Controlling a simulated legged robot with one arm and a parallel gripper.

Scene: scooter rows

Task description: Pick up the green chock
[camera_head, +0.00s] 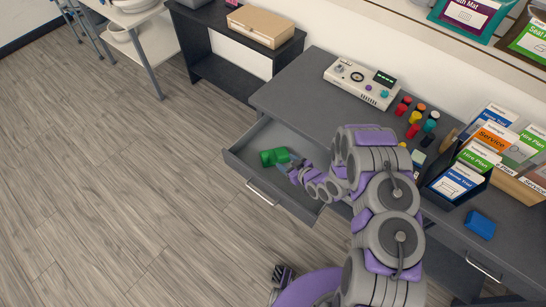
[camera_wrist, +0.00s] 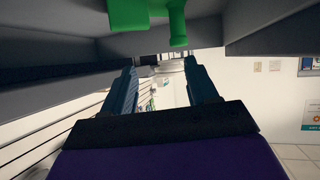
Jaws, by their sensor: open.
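The green chock (camera_head: 273,157) lies in the open grey drawer (camera_head: 263,136) of the desk. It shows cut off at the top edge of the wrist view (camera_wrist: 145,14), above and beyond my fingertips. My gripper (camera_head: 288,165) is at the right side of the chock in the head view, low in the drawer, very close to it. In the wrist view my gripper (camera_wrist: 161,64) has its two fingers apart with nothing between them. I cannot tell from the head view whether a finger touches the chock.
The drawer walls surround my gripper. The desk top (camera_head: 300,91) holds a beige control box (camera_head: 361,83), several colored small items, file holders with cards and a blue block (camera_head: 480,224). A dark side table (camera_head: 230,45) carries a tan case (camera_head: 260,26). The floor at left is clear.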

